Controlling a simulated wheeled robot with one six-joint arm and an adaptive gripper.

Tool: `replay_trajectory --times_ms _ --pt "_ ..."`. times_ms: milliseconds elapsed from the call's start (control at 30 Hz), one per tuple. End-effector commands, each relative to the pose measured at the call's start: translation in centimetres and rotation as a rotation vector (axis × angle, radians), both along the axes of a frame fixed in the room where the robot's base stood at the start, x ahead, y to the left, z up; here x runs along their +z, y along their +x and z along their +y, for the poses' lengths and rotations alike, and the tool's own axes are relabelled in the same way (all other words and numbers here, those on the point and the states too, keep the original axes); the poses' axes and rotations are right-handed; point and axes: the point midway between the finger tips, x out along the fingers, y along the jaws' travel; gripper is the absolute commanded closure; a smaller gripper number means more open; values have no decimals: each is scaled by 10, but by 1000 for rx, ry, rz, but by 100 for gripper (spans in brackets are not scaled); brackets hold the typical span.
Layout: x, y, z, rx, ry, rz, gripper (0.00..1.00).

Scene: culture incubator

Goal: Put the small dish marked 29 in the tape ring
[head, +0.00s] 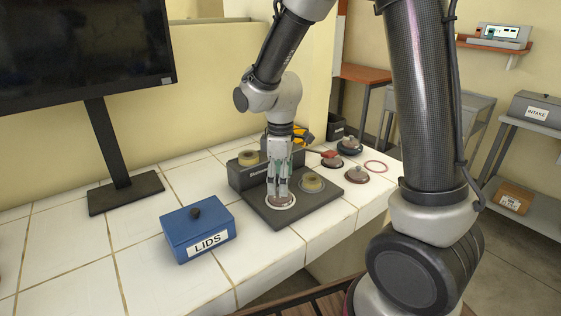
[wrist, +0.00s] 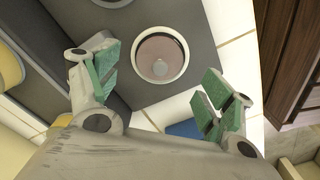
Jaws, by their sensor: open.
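My gripper (head: 279,190) points down above a round dish with a white rim and pinkish inside, standing on the dark plate (head: 330,208). In the wrist view my gripper (wrist: 163,88) is open and empty, its green-padded fingers wide apart, and the dish (wrist: 160,56) lies beyond them. In the head view the fingers partly hide this dish (head: 281,204). A thin red ring (head: 375,166), which looks like the tape ring, lies empty on the white tiles at right. No number 29 is readable on any dish.
A yellowish dish (head: 312,183) stands on the plate right of my gripper; another (head: 248,157) sits on a dark block. Several knobbed, lidded dishes (head: 356,175) stand near the ring. A blue LIDS box (head: 198,232) and a monitor (head: 120,185) are at left.

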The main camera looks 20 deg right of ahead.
Motion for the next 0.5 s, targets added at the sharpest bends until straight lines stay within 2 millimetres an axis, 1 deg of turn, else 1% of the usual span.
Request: replay_trajectory --times_ms 33,200,333,500 --pt "13 1 1 0 2 -7 19" --pt "50 1 0 0 2 -5 19" --pt "69 1 0 0 2 -3 19" --pt "79 0 0 0 0 -1 19"
